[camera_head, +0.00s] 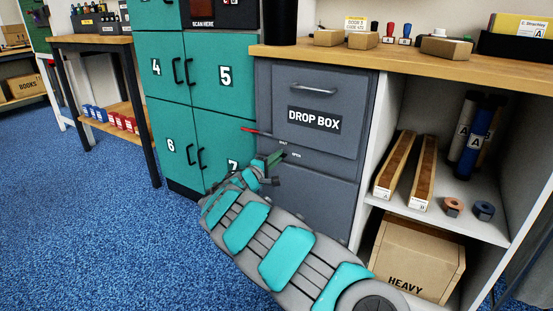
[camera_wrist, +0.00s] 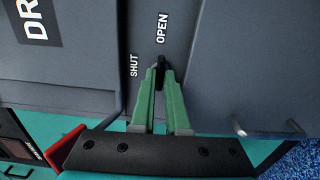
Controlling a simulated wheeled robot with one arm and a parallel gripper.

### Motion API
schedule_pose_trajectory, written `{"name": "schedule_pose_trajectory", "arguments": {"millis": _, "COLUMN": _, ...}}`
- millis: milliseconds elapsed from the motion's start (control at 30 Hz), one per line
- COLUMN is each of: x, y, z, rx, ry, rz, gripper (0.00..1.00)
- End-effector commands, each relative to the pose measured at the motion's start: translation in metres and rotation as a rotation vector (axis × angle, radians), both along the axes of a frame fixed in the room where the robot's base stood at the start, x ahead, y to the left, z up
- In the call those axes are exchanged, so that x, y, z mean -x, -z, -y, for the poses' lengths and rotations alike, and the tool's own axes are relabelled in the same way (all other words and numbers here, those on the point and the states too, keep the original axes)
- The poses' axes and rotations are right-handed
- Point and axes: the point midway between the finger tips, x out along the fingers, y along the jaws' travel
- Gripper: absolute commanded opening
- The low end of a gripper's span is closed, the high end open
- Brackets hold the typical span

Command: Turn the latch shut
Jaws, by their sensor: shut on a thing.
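The grey drop box cabinet (camera_head: 335,90) stands in the middle of the head view, with a handled upper panel. Its latch shows in the wrist view as a small dark piece (camera_wrist: 161,60), mostly hidden by my fingers. The OPEN label (camera_wrist: 162,28) is straight beyond the latch tip, and the SHUT label (camera_wrist: 134,65) is to its left. My gripper (camera_wrist: 160,74) has its green fingertips closed on the latch. In the head view my gripper (camera_head: 276,157) is at the cabinet front, below and left of the DROP BOX sign; the latch cannot be made out there.
A thin red bar (camera_head: 256,132) sticks out near the cabinet's left edge, just above my gripper. Teal lockers (camera_head: 215,130) stand directly left. Open shelves on the right hold long cartons (camera_head: 396,165) and a HEAVY box (camera_head: 417,258). Blue carpet (camera_head: 90,230) is clear at left.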

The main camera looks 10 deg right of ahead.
Motion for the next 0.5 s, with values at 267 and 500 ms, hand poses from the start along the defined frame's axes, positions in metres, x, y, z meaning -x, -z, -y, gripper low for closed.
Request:
{"name": "schedule_pose_trajectory", "arguments": {"millis": 267, "x": 0.0002, "y": 0.0006, "z": 0.0001, "rx": 0.112, "ry": 0.000, "rz": -0.089, "gripper": 0.00}}
{"name": "schedule_pose_trajectory", "arguments": {"millis": 500, "x": 0.0002, "y": 0.0001, "z": 0.0009, "rx": 0.280, "ry": 0.001, "rz": -0.224, "gripper": 0.00}}
